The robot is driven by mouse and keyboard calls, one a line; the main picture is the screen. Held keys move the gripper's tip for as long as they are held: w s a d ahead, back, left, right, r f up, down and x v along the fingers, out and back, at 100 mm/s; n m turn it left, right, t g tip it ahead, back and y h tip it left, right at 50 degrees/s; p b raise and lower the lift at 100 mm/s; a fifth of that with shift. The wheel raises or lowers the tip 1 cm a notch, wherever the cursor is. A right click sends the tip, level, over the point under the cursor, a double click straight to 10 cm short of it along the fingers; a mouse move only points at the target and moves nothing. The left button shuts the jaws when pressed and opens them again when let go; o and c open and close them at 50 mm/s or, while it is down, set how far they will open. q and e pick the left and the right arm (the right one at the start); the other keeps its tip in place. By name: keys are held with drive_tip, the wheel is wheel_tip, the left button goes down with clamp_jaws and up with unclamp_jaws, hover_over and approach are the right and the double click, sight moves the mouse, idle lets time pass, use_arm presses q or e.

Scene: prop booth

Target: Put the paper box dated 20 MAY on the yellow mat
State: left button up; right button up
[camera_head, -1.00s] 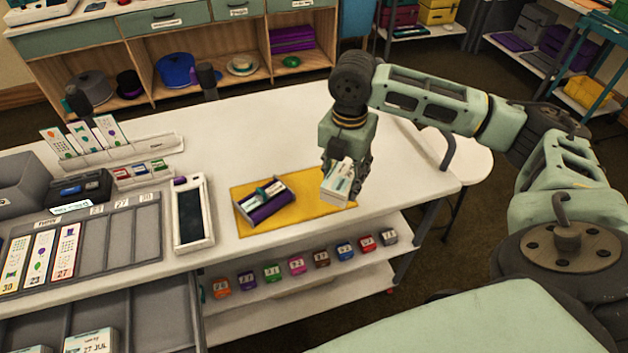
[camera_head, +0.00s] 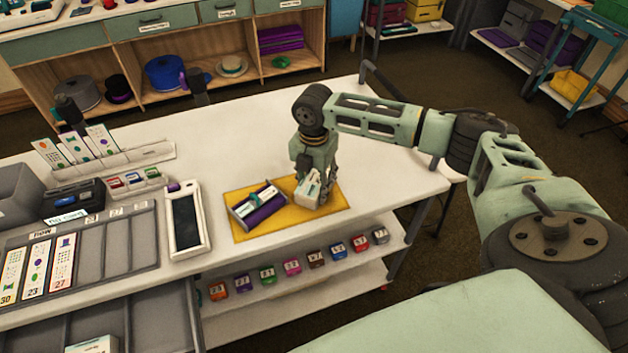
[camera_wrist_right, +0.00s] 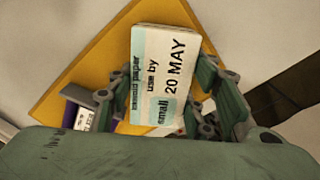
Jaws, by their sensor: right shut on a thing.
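The paper box (camera_wrist_right: 166,75) is white and pale blue and reads "use by 20 MAY" and "small" in the right wrist view. In the head view the box (camera_head: 307,190) is at the right part of the yellow mat (camera_head: 236,232). My right gripper (camera_head: 318,190) is shut on the box from above. I cannot tell whether the box touches the mat (camera_wrist_right: 82,85). A purple holder (camera_head: 262,211) with a pale and teal item on it lies on the left part of the mat. My left gripper is not in view.
A white-framed tablet (camera_head: 187,222) lies left of the mat. A grey tray (camera_head: 115,246) with several cards is farther left. Below the tabletop, a shelf holds a row of several small coloured blocks (camera_head: 291,267). The table (camera_head: 240,135) behind the mat is clear.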

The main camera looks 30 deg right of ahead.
sight(314, 181)
drive_tip(key=shift+f, duration=0.1)
drive_tip(key=o, duration=0.7)
wheel_tip(314, 181, up, 12)
drive_tip(key=shift+r+b, duration=0.15)
drive_tip(key=shift+b, duration=0.95)
